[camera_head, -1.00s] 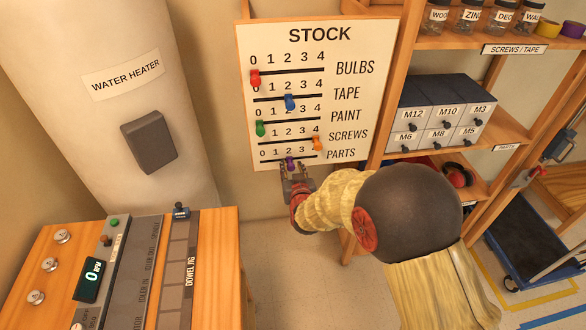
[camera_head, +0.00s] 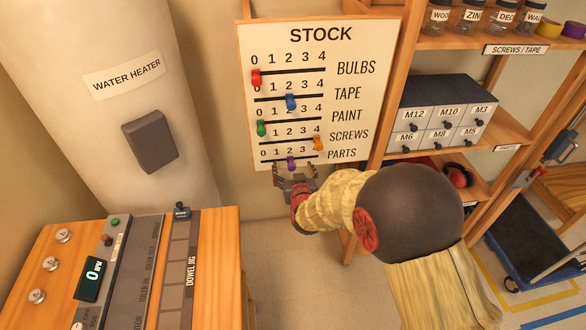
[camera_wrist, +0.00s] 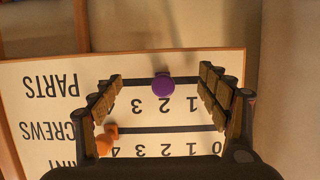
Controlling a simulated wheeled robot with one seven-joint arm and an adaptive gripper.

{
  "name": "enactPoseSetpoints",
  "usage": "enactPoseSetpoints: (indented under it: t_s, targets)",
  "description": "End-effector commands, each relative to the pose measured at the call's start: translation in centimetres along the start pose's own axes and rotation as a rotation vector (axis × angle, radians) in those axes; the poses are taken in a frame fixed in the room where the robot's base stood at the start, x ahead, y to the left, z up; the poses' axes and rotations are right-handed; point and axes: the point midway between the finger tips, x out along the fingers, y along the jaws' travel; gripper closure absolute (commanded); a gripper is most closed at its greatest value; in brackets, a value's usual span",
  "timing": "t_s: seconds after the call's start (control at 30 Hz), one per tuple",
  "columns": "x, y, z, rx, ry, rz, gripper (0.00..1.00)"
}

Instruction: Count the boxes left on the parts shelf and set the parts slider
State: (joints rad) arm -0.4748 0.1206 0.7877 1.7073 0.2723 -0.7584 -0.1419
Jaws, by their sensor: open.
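The white STOCK board (camera_head: 262,50) has rows of sliders on a 0 to 4 scale. The purple PARTS slider (camera_head: 291,161) stands at 2 on the bottom row. My gripper (camera_head: 295,173) is open just below it.
The red slider (camera_head: 257,77) is at 0, blue (camera_head: 291,101) at 2, green (camera_head: 261,128) at 0, orange (camera_head: 317,143) at 4. Orange also shows near a finger in the wrist view (camera_wrist: 107,139). A wooden bench (camera_head: 222,260) with controls stands at lower left.

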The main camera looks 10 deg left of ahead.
Motion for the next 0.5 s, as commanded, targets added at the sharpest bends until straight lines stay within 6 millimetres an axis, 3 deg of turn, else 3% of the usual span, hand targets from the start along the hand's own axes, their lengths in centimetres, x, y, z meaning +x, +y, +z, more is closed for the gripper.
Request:
enactPoseSetpoints:
  t_s: [0.5]
  targets:
    - [-1.6, -0.1, 0.5, 0.0, -0.001, -0.001, 0.24]
